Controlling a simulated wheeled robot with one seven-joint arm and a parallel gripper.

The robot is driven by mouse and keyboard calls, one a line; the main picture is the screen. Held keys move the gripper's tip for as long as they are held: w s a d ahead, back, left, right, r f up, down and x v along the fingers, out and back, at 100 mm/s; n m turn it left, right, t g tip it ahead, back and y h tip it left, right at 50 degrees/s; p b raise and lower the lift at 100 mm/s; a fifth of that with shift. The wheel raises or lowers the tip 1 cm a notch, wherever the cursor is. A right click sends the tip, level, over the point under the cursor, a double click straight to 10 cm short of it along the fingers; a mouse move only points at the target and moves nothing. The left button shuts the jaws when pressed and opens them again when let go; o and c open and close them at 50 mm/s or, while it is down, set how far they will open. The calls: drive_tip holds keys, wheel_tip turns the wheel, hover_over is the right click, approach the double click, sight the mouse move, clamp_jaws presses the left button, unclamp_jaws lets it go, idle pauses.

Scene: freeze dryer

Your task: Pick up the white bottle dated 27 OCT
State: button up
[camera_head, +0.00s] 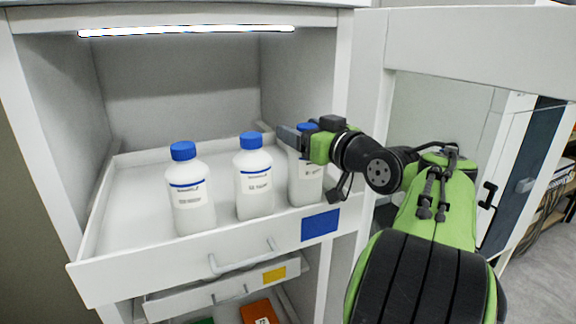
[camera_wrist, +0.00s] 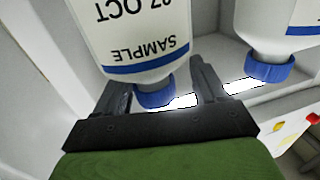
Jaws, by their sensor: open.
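The white bottle (camera_head: 305,182) with a blue cap stands upright at the right end of the row, partly hidden by my gripper (camera_head: 298,137). In the wrist view the same bottle (camera_wrist: 150,40) appears upside down; its label reads SAMPLE and what looks like 27 OCT, cut by the picture's edge. My gripper (camera_wrist: 158,80) is open, with one finger on each side of the blue cap (camera_wrist: 155,95). Whether the fingers touch the cap I cannot tell. The middle bottle (camera_head: 253,182) and left bottle (camera_head: 190,195) look alike; their small labels are unreadable in the head view.
The bottles stand in a pulled-out white drawer (camera_head: 95,268) with a handle and a blue tag (camera_head: 320,225). A lower drawer has a yellow tag (camera_head: 274,274). The cabinet walls and light strip (camera_head: 186,31) enclose the space. An open door frame (camera_head: 480,38) stands at right, near my arm.

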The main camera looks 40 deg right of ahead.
drive_tip(key=shift+s+d+r, duration=0.1)
drive_tip(key=shift+s+r, duration=0.15)
drive_tip(key=shift+s, duration=0.9)
drive_tip(key=shift+c, duration=1)
drive_tip(key=shift+w+f, duration=0.1)
drive_tip(key=shift+w, duration=0.4)
drive_tip(key=c, duration=0.5)
drive_tip(key=shift+s, duration=0.2)
clamp_jaws()
drive_tip(key=shift+w, duration=0.1)
drive_tip(key=shift+r, duration=0.2)
